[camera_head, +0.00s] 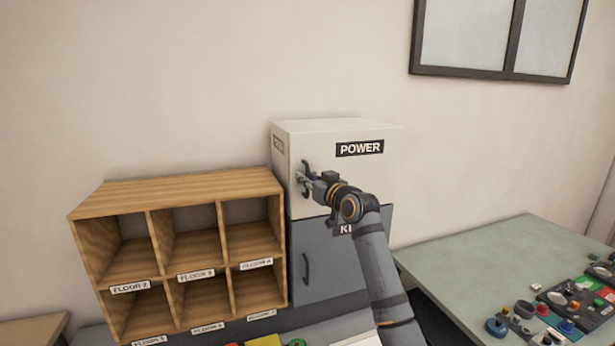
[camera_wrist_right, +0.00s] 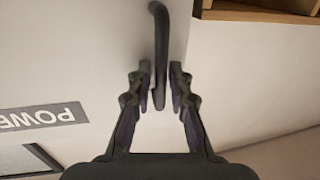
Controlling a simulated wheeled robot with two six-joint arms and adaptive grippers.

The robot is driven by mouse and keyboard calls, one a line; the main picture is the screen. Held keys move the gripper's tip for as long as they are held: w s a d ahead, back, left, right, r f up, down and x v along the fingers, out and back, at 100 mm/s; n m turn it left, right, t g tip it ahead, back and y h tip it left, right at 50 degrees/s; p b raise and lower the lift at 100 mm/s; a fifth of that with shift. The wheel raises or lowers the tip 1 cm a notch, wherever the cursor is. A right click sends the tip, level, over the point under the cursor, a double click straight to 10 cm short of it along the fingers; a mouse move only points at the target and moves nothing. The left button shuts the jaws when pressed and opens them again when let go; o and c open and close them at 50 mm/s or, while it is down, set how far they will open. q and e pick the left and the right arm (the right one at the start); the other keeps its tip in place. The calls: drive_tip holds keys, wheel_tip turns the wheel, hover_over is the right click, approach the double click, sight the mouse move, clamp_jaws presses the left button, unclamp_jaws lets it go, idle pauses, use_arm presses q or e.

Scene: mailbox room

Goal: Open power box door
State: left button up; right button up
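The white power box (camera_head: 325,126) stands at the centre of the head view, with a black POWER label (camera_head: 360,148) on its front. Its door (camera_head: 372,175) looks shut. The dark door handle (camera_head: 306,167) is at the door's left side. My right gripper (camera_head: 304,180) is at this handle. In the right wrist view, the right gripper's fingers (camera_wrist_right: 161,88) stand on either side of the handle (camera_wrist_right: 160,42), with narrow gaps showing. The handle's end lies between the fingertips. My left gripper does not show.
A grey cabinet (camera_head: 330,262) with its own dark handle (camera_head: 306,270) sits below the power box. A wooden floor-labelled shelf (camera_head: 180,190) stands close on the left. A green table (camera_head: 480,255) with small objects is at the right.

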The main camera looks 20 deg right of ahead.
drive_tip(key=shift+c, duration=0.4)
clamp_jaws()
drive_tip(key=shift+s+f, duration=0.1)
